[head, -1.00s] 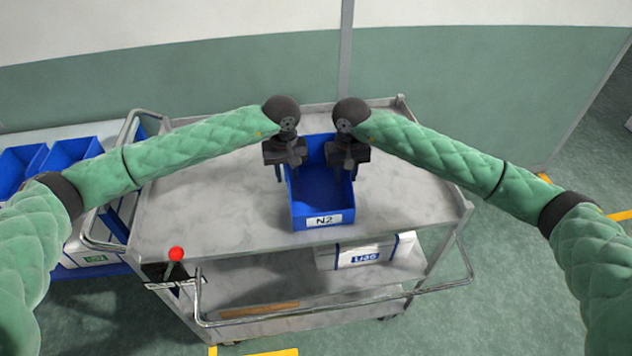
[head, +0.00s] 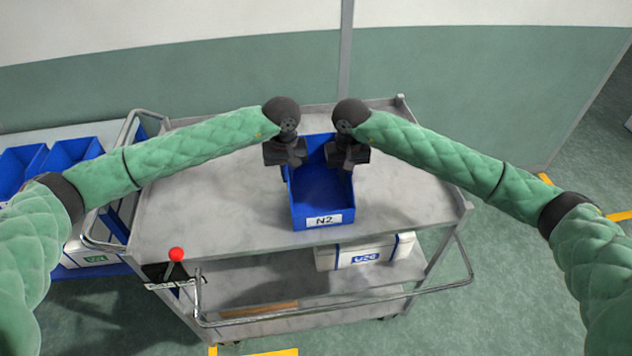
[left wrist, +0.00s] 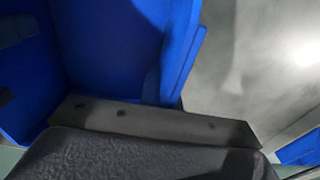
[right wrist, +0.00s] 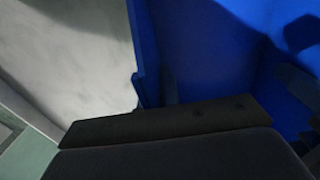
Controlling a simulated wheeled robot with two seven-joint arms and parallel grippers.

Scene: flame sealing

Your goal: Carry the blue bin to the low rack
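The blue bin (head: 322,196) with a white N2 label stands upright on the top shelf of the grey cart, at its middle in the head view. My left gripper (head: 285,168) is at the bin's left side wall and appears shut on its rim. My right gripper (head: 347,168) is at the right side wall and appears shut on its rim. The bin's walls also fill much of the left wrist view (left wrist: 110,45) and the right wrist view (right wrist: 205,50). The fingertips are mostly hidden by the gripper bodies and the walls. No low rack can be identified with certainty.
The cart top (head: 220,205) is clear on both sides of the bin. A white box (head: 365,252) with blue straps sits on the shelf below. A red-knobbed lever (head: 176,255) stands at the cart's front left. More blue bins (head: 72,155) stand at the far left.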

